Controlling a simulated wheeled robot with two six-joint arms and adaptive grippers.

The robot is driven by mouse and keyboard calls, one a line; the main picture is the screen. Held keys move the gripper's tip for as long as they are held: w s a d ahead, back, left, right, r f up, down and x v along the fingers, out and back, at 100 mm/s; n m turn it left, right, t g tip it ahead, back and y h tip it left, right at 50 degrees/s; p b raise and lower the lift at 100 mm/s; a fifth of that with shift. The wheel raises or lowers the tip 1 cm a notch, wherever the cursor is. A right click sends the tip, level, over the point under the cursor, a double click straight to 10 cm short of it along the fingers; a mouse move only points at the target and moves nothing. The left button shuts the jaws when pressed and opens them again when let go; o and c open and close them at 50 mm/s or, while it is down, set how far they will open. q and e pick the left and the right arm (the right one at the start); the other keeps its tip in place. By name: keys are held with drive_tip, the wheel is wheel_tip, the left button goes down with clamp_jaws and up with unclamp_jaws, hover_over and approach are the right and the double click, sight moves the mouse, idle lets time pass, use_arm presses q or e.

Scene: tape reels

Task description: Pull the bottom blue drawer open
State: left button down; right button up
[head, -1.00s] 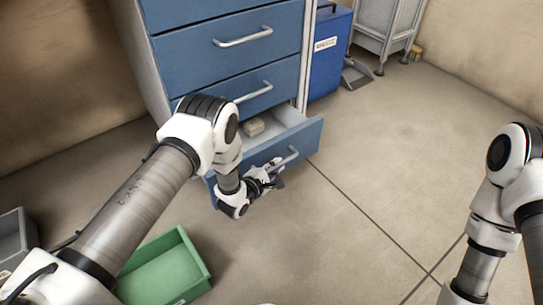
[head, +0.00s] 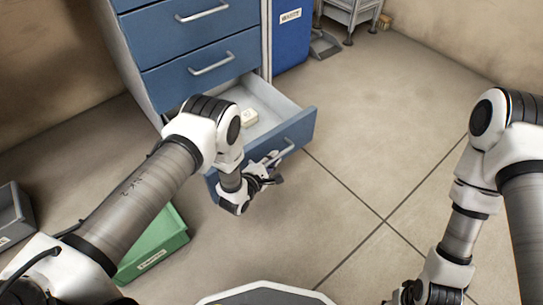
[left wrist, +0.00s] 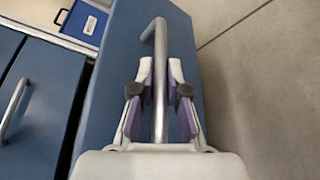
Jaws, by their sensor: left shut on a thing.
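The bottom blue drawer (head: 296,131) is open in the head view, pulled out from the cabinet with its light inside showing. A small pale block (head: 249,118) lies in it. My left gripper (head: 272,170) is at the drawer front, shut on the bar handle (head: 284,151). In the left wrist view the handle (left wrist: 160,92) runs between the two fingers of the left gripper (left wrist: 160,95), in front of the blue drawer face (left wrist: 112,75). My right gripper (head: 425,293) is low at the right, cut by the bottom edge; its fingers are not clear.
Closed blue drawers (head: 203,72) are above the open one. A green bin (head: 152,258) and a grey bin (head: 12,225) stand on the floor at the left. A blue waste bin (head: 291,38) stands right of the cabinet. The floor (head: 350,160) right of the drawer is clear.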

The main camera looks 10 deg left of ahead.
use_arm(q)
drive_tip(key=c, duration=1.2)
unclamp_jaws()
drive_tip(key=v, duration=1.2)
